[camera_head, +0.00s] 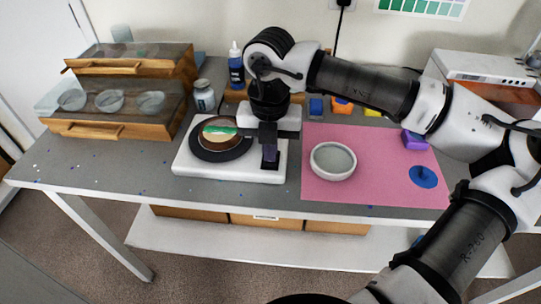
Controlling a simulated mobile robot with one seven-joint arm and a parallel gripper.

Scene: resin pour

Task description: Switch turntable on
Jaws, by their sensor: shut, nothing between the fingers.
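The turntable has a white base (188,166) and a dark round platter (207,154) on the grey table. A round piece (221,132) with brown, green and pale bands rests on the platter. My gripper (270,160) points down over the right part of the white base, just right of the platter. Its fingers are shut with nothing between them. I cannot tell whether the fingertips touch the base. The gripper hides that part of the base, and no switch can be made out.
A pink mat (385,185) with a white round dish (333,161), a purple block (414,140) and a blue disc (423,177) lies to the right. A wooden rack (130,85) with cups stands left. A jar (204,96) and a blue bottle (236,70) stand behind the turntable.

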